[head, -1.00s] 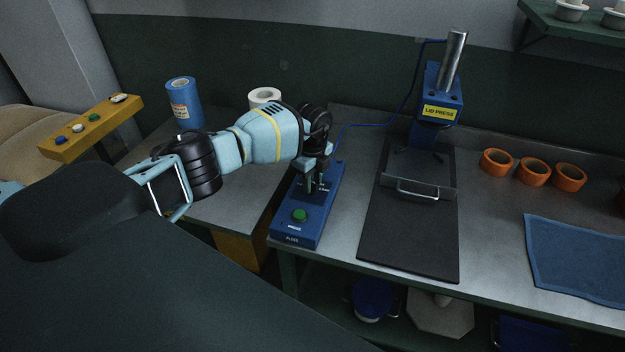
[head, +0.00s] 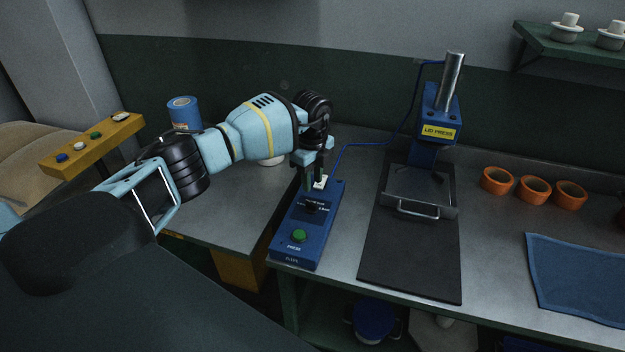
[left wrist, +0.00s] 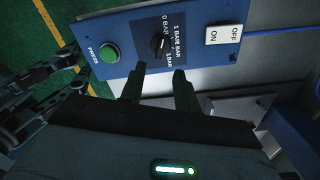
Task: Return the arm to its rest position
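My left arm reaches in from the left in the head view. My left gripper (head: 314,178) hangs above the far part of the blue control box (head: 297,250). In the left wrist view, its two dark fingers (left wrist: 158,78) are apart with nothing between them. The black pressure knob (left wrist: 158,43) is just beyond the fingertips, clear of them. It also shows in the head view (head: 310,206). The green PRESS button (left wrist: 109,53) and the white ON/OFF switch (left wrist: 223,35) are on the same panel. My right gripper is not in view.
Right of the box stands the blue lid press (head: 440,115) on a dark plate (head: 410,250). Several orange rings (head: 533,189) and a blue cloth (head: 580,270) lie further right. A blue roll (head: 185,115) and a yellow button bar (head: 92,145) are at left.

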